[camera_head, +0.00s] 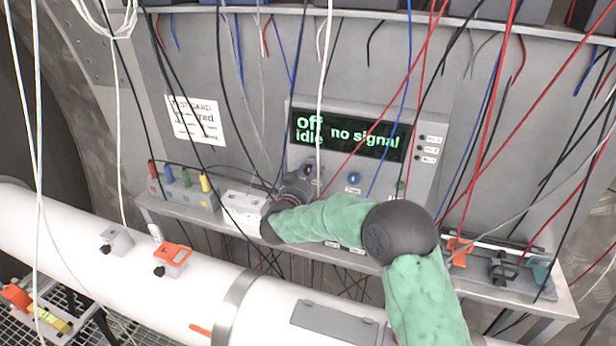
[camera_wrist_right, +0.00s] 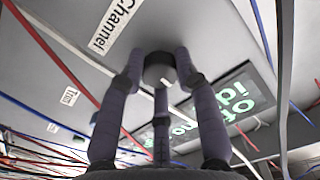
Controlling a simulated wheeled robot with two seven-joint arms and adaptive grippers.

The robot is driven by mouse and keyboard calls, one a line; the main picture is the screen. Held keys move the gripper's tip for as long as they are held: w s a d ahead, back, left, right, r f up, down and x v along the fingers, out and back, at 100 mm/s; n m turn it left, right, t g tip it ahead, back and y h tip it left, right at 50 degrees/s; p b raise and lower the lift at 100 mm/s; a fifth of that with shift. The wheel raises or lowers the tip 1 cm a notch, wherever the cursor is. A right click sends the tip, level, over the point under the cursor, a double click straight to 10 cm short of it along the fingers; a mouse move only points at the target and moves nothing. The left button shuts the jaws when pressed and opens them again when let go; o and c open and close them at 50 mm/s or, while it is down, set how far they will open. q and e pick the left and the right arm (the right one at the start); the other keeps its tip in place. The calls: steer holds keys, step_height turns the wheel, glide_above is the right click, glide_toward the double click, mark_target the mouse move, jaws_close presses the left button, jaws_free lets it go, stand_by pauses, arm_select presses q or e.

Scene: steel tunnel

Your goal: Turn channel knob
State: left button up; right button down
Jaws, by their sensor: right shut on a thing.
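The channel knob (camera_wrist_right: 159,68) is a dark round knob on a grey panel, below a white label reading "Channel" (camera_wrist_right: 115,24) in the right wrist view. My right gripper (camera_wrist_right: 158,80) has its three purple-grey fingers closed around the knob. In the head view my right gripper (camera_head: 298,184) is at the lower left of the device panel (camera_head: 428,117), and it mostly hides the knob. The display (camera_head: 350,134) reads "off", "idle" and "no signal" in green. My left gripper does not show.
A blue knob (camera_head: 353,179) is right of my gripper on the panel. A box with coloured plugs (camera_head: 186,193) and a white box (camera_head: 243,205) stand on the shelf to the left. Many loose wires hang across the panel. A large white pipe (camera_head: 150,265) runs in front.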

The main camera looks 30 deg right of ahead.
steer(key=m+b, duration=0.4)
steer(key=b, duration=0.1)
steer(key=shift+a+f+b, duration=0.1)
steer(key=shift+f+b, duration=0.25)
steer(key=shift+r+m+b, duration=0.1)
steer(key=shift+m+b, duration=1.2)
steer(key=shift+m, duration=0.1)
steer(key=c, duration=0.9)
jaws_free()
steer(key=shift+r, duration=0.15)
steer(key=v, duration=1.2)
